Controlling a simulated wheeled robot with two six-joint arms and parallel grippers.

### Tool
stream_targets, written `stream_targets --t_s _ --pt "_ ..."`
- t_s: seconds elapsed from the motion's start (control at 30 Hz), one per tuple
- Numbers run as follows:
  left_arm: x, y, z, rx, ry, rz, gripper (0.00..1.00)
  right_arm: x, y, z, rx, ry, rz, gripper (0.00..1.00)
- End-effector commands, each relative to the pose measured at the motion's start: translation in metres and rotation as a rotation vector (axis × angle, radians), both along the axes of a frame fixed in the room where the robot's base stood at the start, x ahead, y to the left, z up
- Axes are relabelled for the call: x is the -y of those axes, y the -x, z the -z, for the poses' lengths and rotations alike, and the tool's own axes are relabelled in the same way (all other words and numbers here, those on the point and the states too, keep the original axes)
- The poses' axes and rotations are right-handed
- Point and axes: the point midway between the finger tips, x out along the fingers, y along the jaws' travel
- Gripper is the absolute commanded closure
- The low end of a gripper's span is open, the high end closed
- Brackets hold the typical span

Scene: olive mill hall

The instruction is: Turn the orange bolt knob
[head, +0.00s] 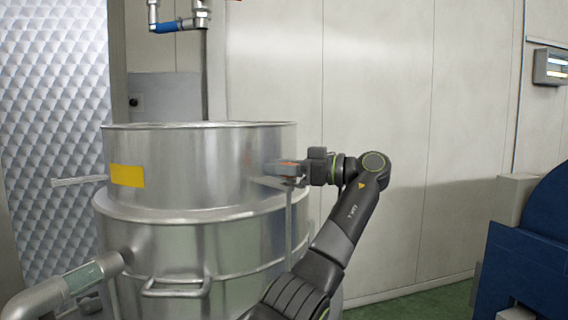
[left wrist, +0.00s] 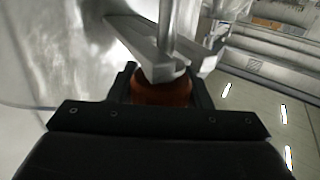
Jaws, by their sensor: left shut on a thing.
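The orange bolt knob (left wrist: 162,93) shows in the left wrist view as a dark orange round piece at the end of a metal rod, below a grey metal bracket (left wrist: 150,50). My left gripper (left wrist: 160,88) is shut on the knob, with a black finger on each side of it. In the head view my left gripper (head: 287,170) is at the right side of the steel vessel (head: 210,165), just below its rim. There the knob is mostly hidden by the fingers. My right gripper is in neither view.
The vessel has a yellow label (head: 127,176), a front handle (head: 178,288) and a pipe (head: 65,290) at lower left. A blue-handled valve (head: 178,25) hangs above. Blue machinery (head: 525,250) stands at the right. The pale wall lies behind.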

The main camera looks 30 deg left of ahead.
Motion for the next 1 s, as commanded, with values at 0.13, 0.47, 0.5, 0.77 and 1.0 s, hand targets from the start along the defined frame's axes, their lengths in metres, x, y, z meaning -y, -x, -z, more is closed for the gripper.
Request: stream_targets --t_s 0.13,0.47,0.5,0.77,1.0 --pt "-0.0007 0.0003 0.0045 -0.011 0.009 -0.065 0.78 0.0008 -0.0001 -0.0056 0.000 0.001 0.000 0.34" --pt "-0.0006 0.0012 0.0070 -0.011 0.011 -0.121 0.78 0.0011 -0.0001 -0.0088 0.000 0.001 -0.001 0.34" --pt "-0.0005 0.0013 0.0072 -0.011 0.011 -0.123 0.78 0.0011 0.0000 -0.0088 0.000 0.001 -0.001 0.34" --pt "-0.0004 0.0013 0.0075 -0.010 0.012 -0.124 0.78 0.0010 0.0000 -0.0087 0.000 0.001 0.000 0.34" --pt "-0.0002 0.0016 0.0054 -0.007 0.010 -0.122 0.34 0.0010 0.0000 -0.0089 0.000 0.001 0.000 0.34"
